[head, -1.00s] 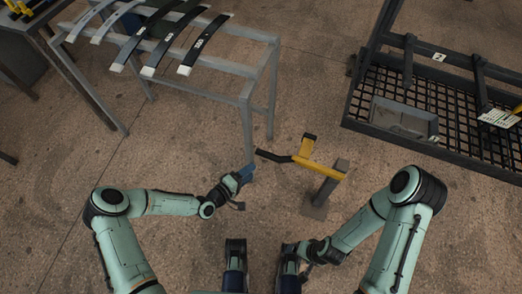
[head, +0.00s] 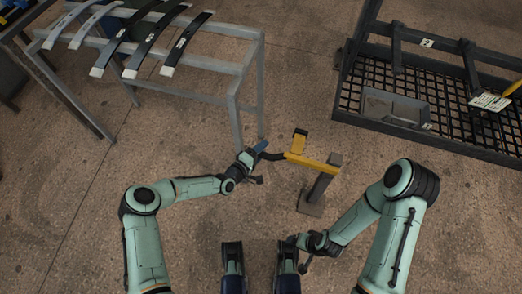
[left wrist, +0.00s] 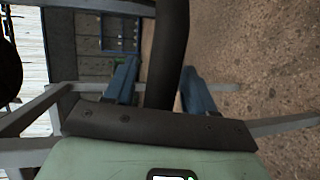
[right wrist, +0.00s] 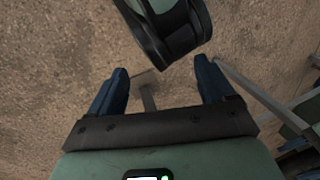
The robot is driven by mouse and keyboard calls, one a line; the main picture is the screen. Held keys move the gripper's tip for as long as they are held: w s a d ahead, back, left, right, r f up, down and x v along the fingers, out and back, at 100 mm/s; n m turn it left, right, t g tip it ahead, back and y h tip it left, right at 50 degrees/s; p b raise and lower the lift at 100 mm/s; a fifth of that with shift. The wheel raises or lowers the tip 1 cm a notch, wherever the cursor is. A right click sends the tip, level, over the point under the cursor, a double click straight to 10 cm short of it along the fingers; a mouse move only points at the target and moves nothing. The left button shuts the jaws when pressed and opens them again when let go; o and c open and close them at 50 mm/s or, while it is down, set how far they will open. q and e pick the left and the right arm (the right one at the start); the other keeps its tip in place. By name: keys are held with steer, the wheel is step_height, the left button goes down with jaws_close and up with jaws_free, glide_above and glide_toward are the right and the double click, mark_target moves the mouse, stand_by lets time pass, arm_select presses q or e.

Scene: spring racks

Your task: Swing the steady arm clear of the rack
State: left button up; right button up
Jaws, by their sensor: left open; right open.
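The steady arm is a yellow bar (head: 313,162) on a short grey post (head: 320,188), with a yellow upright piece (head: 299,142) and a black handle (head: 276,156) at its left end. My left gripper (head: 261,148) is at the handle. In the left wrist view the dark handle (left wrist: 167,55) stands between the open blue fingers (left wrist: 158,88), close to the right one; I cannot tell whether they touch. My right gripper (right wrist: 160,82) is open and empty, low near my base in the head view (head: 300,258).
The grey rack (head: 245,92) stands behind and left of the steady arm, with several dark curved leaf springs (head: 155,42) on top. A black mesh-floored frame (head: 460,143) with a grey tray (head: 393,107) is at the right.

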arm_select(q)
steer(key=shift+w+d, duration=0.1)
jaws_close()
step_height(320, 180, up, 2)
steer(key=shift+d+r+m+p, duration=0.15)
steer(key=shift+r+m+p, duration=0.2)
steer(key=shift+p, duration=0.6)
arm_select(e)
steer(key=s+r, duration=0.1)
steer(key=s+a+r+g, duration=0.1)
steer(key=s, duration=0.1)
steer(key=shift+a+r+y, duration=0.15)
steer(key=shift+a+y, duration=0.05)
steer(key=shift+y, duration=0.1)
arm_select(q)
steer(key=shift+f, duration=0.1)
jaws_free()
